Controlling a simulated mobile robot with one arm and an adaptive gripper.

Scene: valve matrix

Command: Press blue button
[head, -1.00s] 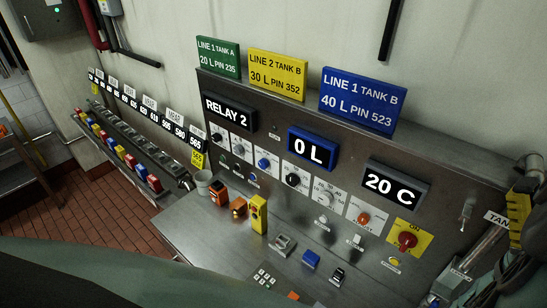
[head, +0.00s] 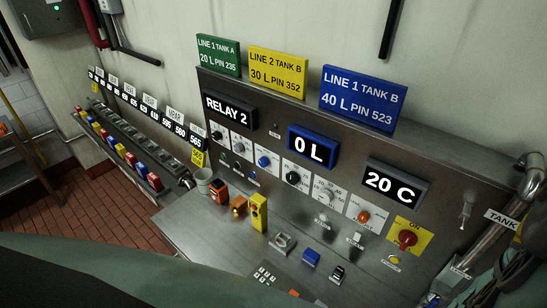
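A steel control console with an upright panel (head: 450,215) fills the middle and right. A blue round knob or button (head: 264,161) sits on a white plate in the panel's row of controls. A small blue block (head: 311,257) sits on the console's flat top, near its front. I cannot tell which of these is the blue button. My gripper is not in view, and nothing touches either blue part.
Displays read RELAY 2 (head: 228,109), 0 L (head: 312,148) and 20 C (head: 394,184). A red rotary switch (head: 407,238) on yellow is at the right. A pipe (head: 500,228) runs at the far right.

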